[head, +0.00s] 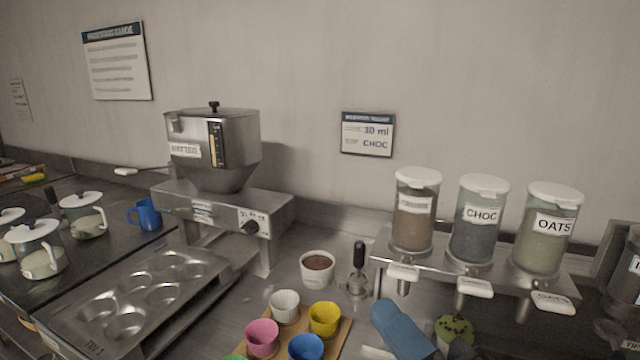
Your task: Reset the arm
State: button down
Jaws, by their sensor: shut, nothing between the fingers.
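My gripper is not in view in the head view, and I cannot make out its fingers anywhere. The task names no other object. The counter shows a steel batter dispenser (213,140) at centre left, with a muffin tin (140,290) in front of it. Three clear dispensers with white lids stand in a row on a steel rack at the right: a brown-filled one (414,215), one marked CHOC (478,222) and one marked OATS (544,232).
Pink (262,338), white (285,306), yellow (324,319) and blue (306,348) cups stand on a wooden board. A brown-filled bowl (318,268) and black-handled tool (358,270) are behind. A blue rounded shape (402,330), unclear, lies before the rack. A blue jug (147,214) stands left.

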jog(key=s+d+f+n+g+h, duration=0.1)
jog(key=s+d+f+h, duration=0.3)
jog(key=s+f, duration=0.3)
jog(key=s+d+f+h, duration=0.3)
jog(key=s+f, duration=0.4)
jog(key=s, duration=0.1)
jog(key=s+d+n, duration=0.3)
jog(key=s+n, duration=0.1)
jog(key=s, duration=0.4)
jog(key=s+d+f+n+g+h, duration=0.1)
jog(key=s+d+n, duration=0.3)
jog(key=s, duration=0.4)
jog(key=shift+f+n+g+h, duration=0.2)
jog(key=shift+n+g+h, duration=0.1)
jog(key=shift+n, duration=0.1)
